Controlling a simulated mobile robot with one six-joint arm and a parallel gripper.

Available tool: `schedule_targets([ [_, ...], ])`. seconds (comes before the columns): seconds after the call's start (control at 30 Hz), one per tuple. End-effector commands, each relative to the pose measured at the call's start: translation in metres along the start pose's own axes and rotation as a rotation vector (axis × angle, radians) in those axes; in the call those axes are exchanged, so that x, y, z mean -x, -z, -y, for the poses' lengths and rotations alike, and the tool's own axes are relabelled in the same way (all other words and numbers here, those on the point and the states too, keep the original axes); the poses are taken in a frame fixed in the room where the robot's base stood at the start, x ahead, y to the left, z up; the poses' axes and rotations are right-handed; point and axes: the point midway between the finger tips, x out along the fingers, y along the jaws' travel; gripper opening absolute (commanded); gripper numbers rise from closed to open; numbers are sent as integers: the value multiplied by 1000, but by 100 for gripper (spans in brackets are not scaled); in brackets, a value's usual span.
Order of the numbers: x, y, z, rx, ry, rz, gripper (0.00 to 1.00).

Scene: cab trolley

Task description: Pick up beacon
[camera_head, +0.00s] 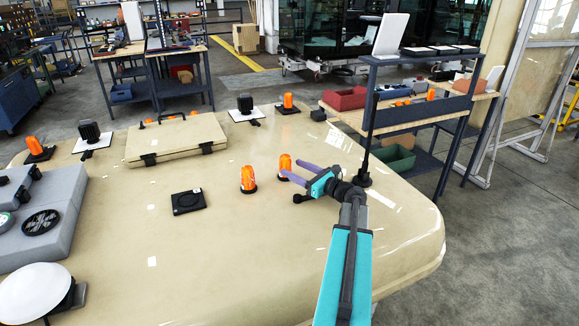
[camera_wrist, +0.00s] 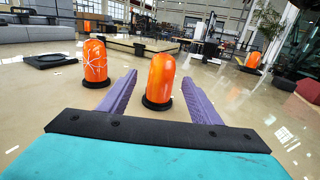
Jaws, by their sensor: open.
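Two orange beacons on black bases stand upright near each other on the glossy beige surface. The right beacon (camera_head: 285,164) is close to the fingertips; in the wrist view this beacon (camera_wrist: 160,80) stands between the purple fingers, near their tips. The left beacon (camera_head: 248,178), with pale crossing lines on its dome, shows in the wrist view (camera_wrist: 95,62) just outside the left finger. My gripper (camera_head: 293,172) is open, with its purple fingers pointing left, low over the surface. Whether the fingers touch a beacon cannot be told.
A black square plate (camera_head: 188,202) lies left of the beacons. More beacons stand farther off at the back (camera_head: 288,101) and left (camera_head: 36,147). A raised beige hatch (camera_head: 177,138) lies behind. The front middle is clear.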

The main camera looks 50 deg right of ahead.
Motion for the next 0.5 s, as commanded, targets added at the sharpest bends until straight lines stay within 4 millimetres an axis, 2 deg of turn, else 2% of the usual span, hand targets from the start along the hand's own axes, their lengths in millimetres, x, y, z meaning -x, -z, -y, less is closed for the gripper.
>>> schedule_targets([
  [0.27,-3,-1,0,0,-1,0,58],
  [0.5,-25,-1,2,0,-3,-1,58],
])
